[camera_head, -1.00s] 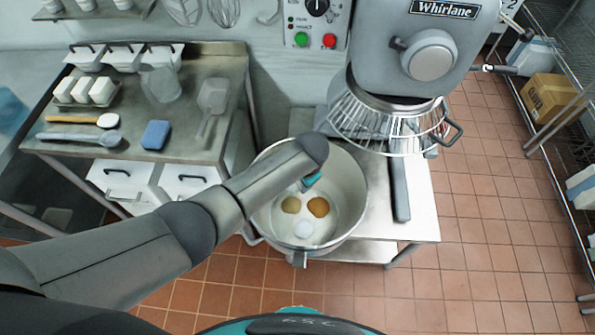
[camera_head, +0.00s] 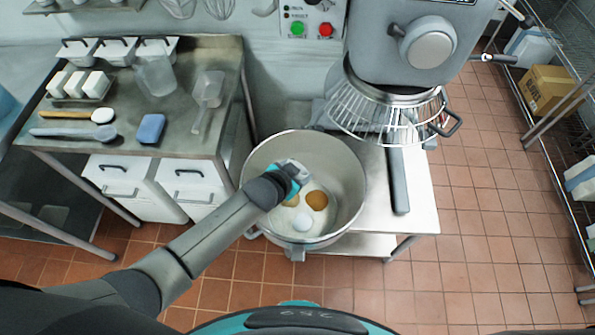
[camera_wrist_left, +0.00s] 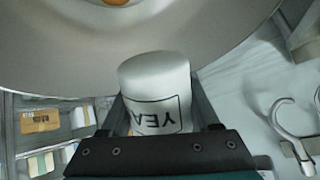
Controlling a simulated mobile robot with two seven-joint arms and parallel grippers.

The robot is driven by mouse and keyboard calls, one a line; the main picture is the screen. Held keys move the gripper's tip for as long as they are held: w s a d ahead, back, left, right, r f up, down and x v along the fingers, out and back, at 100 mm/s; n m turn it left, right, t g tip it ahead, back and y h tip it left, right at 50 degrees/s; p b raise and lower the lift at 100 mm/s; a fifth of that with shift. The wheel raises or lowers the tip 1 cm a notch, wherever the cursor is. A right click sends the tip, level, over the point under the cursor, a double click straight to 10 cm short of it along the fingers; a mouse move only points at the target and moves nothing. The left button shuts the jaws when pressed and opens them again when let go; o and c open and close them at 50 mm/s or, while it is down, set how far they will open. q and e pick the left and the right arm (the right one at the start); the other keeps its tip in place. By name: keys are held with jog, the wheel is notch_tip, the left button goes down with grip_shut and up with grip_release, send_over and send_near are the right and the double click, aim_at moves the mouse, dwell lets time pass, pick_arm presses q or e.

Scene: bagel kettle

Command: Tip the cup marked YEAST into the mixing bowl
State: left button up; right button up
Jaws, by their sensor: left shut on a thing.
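The mixing bowl (camera_head: 345,215) is a wide metal bowl on the steel stand under the mixer. Inside it lie a tan mound (camera_head: 291,201), a brown mound (camera_head: 316,200) and a white mound (camera_head: 302,222). My left gripper (camera_head: 294,173) is over the bowl, above its inside. It is shut on the white YEAST cup (camera_wrist_left: 155,80), whose lettering shows partly and upside down in the wrist view, with the bowl's wall (camera_wrist_left: 60,55) beyond. The cup's mouth and contents are hidden, so I cannot tell its exact tilt. My right gripper is not in view.
The mixer head (camera_head: 420,45) and wire guard (camera_head: 385,120) hang close behind and right of the bowl. The steel table (camera_head: 185,125) at left holds white containers, a jug, a scoop, a blue sponge and utensils. Wire shelves (camera_head: 560,110) stand at right.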

pick_arm(q)
jog(key=shift+a, duration=0.1)
jog(key=s+a+r+n+t+h+b, duration=0.1)
jog(key=a+t+h+b, duration=0.3)
jog(key=a+b, duration=0.5)
jog(key=a+t, duration=0.1)
jog(key=a, duration=0.1)
jog(key=shift+a+r+t, duration=0.3)
jog(key=shift+a+r, duration=0.05)
jog(key=shift+a, duration=0.05)
